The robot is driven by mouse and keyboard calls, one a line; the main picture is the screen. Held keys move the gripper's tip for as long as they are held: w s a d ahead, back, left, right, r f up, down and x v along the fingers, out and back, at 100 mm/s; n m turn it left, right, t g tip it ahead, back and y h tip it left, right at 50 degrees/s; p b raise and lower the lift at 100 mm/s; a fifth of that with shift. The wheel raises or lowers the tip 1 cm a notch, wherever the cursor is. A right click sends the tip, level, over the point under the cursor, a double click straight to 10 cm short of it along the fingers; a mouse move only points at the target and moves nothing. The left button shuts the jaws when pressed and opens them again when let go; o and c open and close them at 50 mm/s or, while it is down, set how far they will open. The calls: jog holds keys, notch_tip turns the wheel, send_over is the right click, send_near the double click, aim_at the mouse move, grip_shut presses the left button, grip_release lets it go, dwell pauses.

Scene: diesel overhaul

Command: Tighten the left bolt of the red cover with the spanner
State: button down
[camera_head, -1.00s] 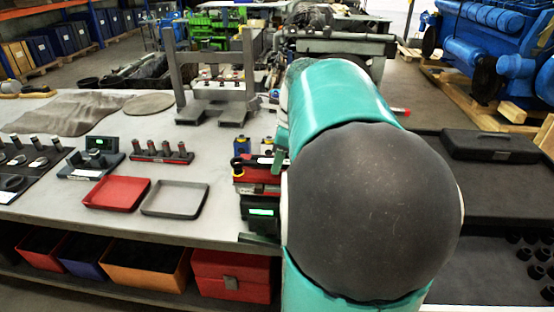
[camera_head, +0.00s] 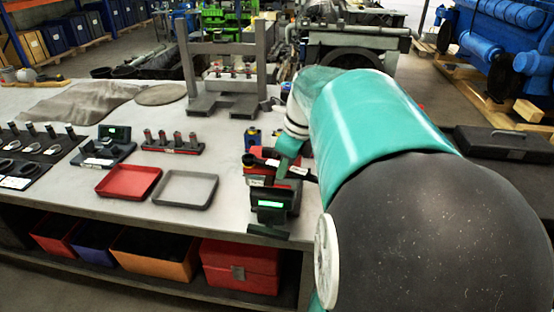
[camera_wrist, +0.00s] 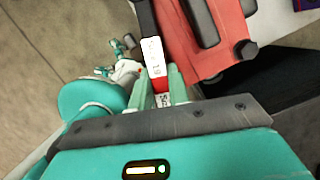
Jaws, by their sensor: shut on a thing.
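In the wrist view, the teal fingers of my gripper (camera_wrist: 160,92) are shut on the spanner (camera_wrist: 143,18), which has a dark shaft, a white label and a red part near the fingers. The shaft runs up out of the picture, so its far end is hidden. The red cover (camera_wrist: 177,42) lies just right of the spanner, with dark raised parts and a dark bolt head (camera_wrist: 247,48) at its right corner. I cannot tell whether the spanner touches a bolt.
A dark box with a green-lit display (camera_head: 271,204) stands at the table's front edge. A red tray (camera_head: 128,181) and a grey tray (camera_head: 185,188) lie to its left. A grey press-like frame (camera_head: 222,75) stands behind.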

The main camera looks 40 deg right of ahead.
jog(key=a+m, duration=0.3)
jog(key=shift+s+m+h, duration=0.3)
jog(key=shift+s+h, duration=0.05)
jog(key=shift+h, duration=0.05)
jog(key=a+m, duration=0.2)
jog(key=m, duration=0.1)
jog(key=shift+w+a+h, duration=0.1)
jog(key=shift+a+h, duration=0.3)
jog(key=shift+r, duration=0.1)
jog(key=d+n, duration=0.1)
jog(key=d+r+n, duration=0.1)
jog(key=d+n, duration=0.1)
jog(key=shift+r+y, duration=0.25)
jog(key=shift+y, duration=0.15)
